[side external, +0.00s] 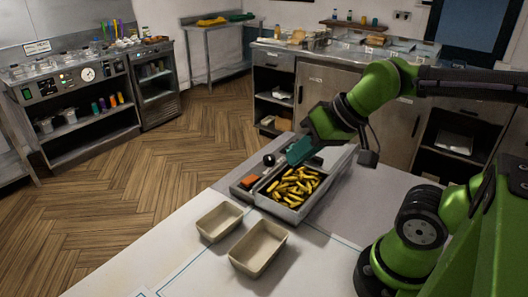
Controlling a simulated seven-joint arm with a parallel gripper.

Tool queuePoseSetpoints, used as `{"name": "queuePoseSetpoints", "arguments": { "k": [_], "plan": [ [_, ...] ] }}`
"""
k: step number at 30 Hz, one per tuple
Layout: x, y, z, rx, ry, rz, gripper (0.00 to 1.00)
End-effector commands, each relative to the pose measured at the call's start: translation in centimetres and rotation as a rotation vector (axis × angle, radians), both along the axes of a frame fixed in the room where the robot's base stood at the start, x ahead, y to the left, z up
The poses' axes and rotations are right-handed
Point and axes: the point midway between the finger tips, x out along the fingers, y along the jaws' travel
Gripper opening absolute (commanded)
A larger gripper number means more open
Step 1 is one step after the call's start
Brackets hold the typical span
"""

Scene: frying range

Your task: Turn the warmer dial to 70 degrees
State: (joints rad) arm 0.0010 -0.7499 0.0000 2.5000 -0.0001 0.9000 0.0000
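The warmer (322,203) is a grey metal box on the white table, its tray filled with yellow fries (293,186). On its left-hand panel are a round dark knob (269,159), which looks like the dial, and an orange switch or block (249,182). Any degree marks are too small to read. My gripper (294,158) comes down from the upper right over the back of the warmer. Its teal end is close to the right of the knob; whether they touch cannot be told. Its finger opening does not show clearly.
Two empty beige trays, a smaller one (219,221) and a larger one (257,248), stand on the table (330,262) in front of the warmer. The table is clear to their right, up to my base. Counters (325,78) and shelves line the back and left, away from the table.

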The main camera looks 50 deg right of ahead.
Motion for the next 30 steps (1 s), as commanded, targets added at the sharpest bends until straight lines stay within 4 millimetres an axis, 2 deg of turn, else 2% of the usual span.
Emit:
{"name": "queuePoseSetpoints", "arguments": {
  "k": [1, 5, 8, 12, 17, 24, 27, 30],
  "plan": [
    [0.1, -0.2, -0.2, 0.0, 0.009, -0.007, 0.15],
    [1.1, -0.9, -1.4, 0.003, 0.076, -0.035, 0.35],
    [3.7, -2.4, -1.4, 0.002, 0.139, -0.078, 0.51],
    [8.2, -5.4, -1.3, 0.016, 0.254, -0.176, 0.68],
    [13.4, -9.8, -2.2, 0.037, 0.391, -0.322, 0.68],
    [20.0, -17.4, -5.2, 0.063, 0.588, -0.602, 0.68],
    [21.8, -19.9, -6.2, 0.071, 0.645, -0.724, 0.68],
    [22.9, -21.3, -6.1, 0.081, 0.67, -0.823, 0.68]
  ]
}}
